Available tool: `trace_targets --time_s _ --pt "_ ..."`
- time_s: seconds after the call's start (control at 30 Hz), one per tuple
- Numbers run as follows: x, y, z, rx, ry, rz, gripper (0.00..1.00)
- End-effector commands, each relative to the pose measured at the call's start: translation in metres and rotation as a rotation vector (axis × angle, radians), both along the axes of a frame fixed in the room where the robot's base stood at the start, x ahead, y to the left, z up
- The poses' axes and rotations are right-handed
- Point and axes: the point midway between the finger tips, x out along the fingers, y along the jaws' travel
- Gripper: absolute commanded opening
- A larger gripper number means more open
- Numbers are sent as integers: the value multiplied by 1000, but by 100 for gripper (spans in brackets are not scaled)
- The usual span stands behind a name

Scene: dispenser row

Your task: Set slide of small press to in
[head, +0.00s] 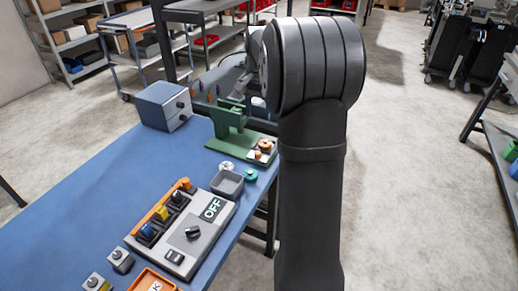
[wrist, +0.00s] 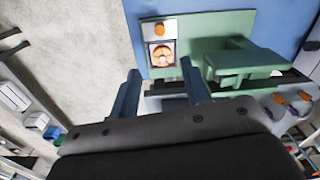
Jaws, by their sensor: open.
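The small green press (head: 232,122) stands on its green base at the far right of the blue table. In the wrist view the press (wrist: 238,66) is right of my fingers. Its base carries an orange button (wrist: 159,29) and a round orange-and-white part on a pale plate (wrist: 162,54). A grey and dark rail (wrist: 168,88) runs under the press frame; I cannot tell whether it is the slide or how it is set. My gripper (wrist: 160,67) is open and empty, its fingertips near the base's edge. In the head view, my arm hides much of the gripper.
A blue-grey box (head: 165,106) stands left of the press. A grey tray (head: 227,183) and a control panel (head: 190,228) reading OFF lie nearer. An orange tray (head: 152,281) is at the front. The table's left side (head: 85,205) is bare.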

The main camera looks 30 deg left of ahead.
Motion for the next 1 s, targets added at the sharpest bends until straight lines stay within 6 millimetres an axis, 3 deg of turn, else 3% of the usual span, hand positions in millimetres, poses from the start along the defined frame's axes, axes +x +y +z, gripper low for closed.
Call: trace_targets --time_s 0.6,0.8,1.0 --pt "-1 1 -129 0 3 -1 43" --pt "-1 2 -152 1 0 -1 43" --pt "-1 2 -159 1 0 -1 43"
